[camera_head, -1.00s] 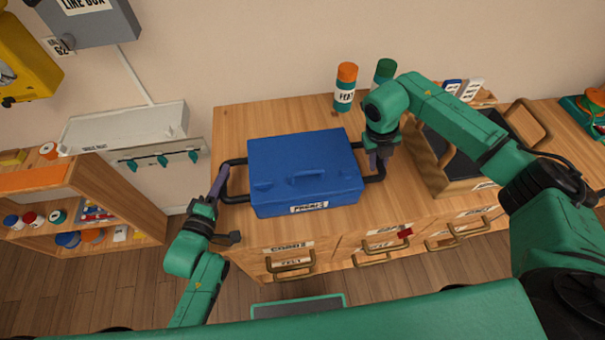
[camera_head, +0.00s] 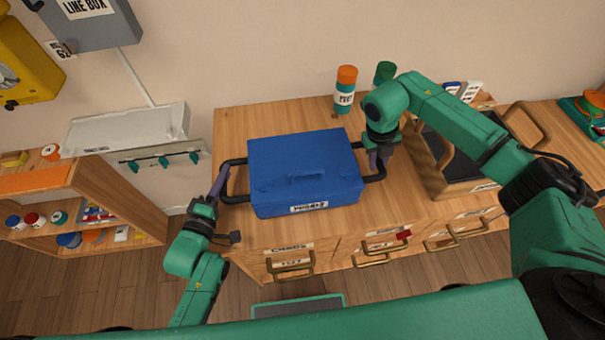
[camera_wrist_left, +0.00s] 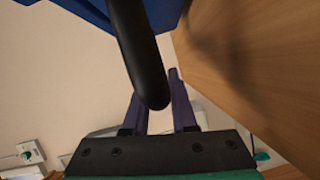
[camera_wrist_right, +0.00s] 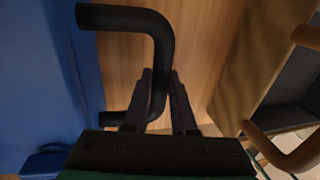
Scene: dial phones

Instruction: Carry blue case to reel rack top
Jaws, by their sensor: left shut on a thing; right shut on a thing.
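The blue case (camera_head: 305,165) is on or just above the wooden cabinet top; I cannot tell if it touches. It is level, with a white label on its front and a black handle at each side. My left gripper (camera_head: 222,180) is shut on the left handle (camera_wrist_left: 140,60). My right gripper (camera_head: 378,160) is shut on the right handle (camera_wrist_right: 155,50). The case's side also shows in the right wrist view (camera_wrist_right: 40,80). Which piece is the reel rack is not certain; a wooden shelf unit (camera_head: 100,185) with reels stands at the left.
An orange-capped bottle (camera_head: 345,90) and a green-capped bottle (camera_head: 384,73) stand behind the case. An open wooden crate with handles (camera_head: 455,185) stands close on the right. A white tray and hook board (camera_head: 160,160) are on the wall at left. Drawer handles (camera_head: 290,268) stick out in front.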

